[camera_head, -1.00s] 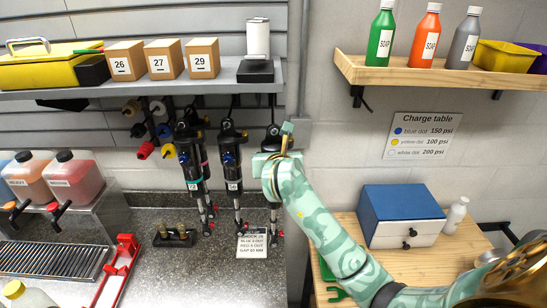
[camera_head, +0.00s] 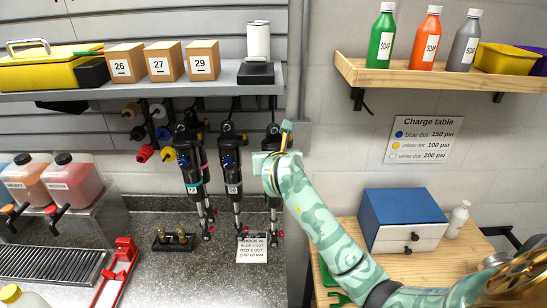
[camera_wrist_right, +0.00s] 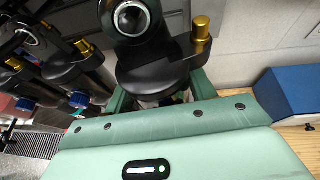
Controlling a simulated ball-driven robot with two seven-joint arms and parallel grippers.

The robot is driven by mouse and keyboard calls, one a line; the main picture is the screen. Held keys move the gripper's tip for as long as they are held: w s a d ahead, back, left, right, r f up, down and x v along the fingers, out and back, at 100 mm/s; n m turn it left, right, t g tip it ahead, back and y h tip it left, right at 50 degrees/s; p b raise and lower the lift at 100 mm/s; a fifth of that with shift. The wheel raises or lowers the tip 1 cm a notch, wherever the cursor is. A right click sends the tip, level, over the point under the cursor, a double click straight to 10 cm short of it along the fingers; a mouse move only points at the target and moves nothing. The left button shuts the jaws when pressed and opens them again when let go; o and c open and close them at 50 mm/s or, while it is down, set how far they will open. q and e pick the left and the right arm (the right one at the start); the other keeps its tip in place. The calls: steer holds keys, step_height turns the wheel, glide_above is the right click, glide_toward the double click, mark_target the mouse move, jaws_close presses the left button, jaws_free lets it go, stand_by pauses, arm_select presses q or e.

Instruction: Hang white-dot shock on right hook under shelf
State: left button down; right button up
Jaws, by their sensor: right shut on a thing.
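In the right wrist view the held shock's black body (camera_wrist_right: 150,62) with a gold knob stands between my jaws. The left shock (camera_head: 190,155) and middle shock (camera_head: 230,160) hang beside it. My left gripper is out of view.
Numbered boxes (camera_head: 159,61) and a yellow toolbox (camera_head: 45,71) stand on the shelf. A small instruction card (camera_head: 252,249) stands on the counter below the shocks. A charge table sign (camera_head: 423,138) is on the wall. A blue-topped drawer box (camera_head: 403,208) stands right.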

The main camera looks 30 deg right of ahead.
steer(key=shift+w+d, duration=0.3)
steer(key=shift+w, duration=0.2)
steer(key=shift+b, duration=0.3)
steer(key=shift+w+d, duration=0.2)
steer(key=shift+w, duration=0.05)
steer(key=shift+w+d+b, duration=0.25)
steer(key=shift+w+b, duration=0.15)
steer(key=shift+w+d, duration=0.1)
steer(key=shift+w, duration=0.1)
steer(key=shift+f, duration=0.1)
stand_by(0.3)
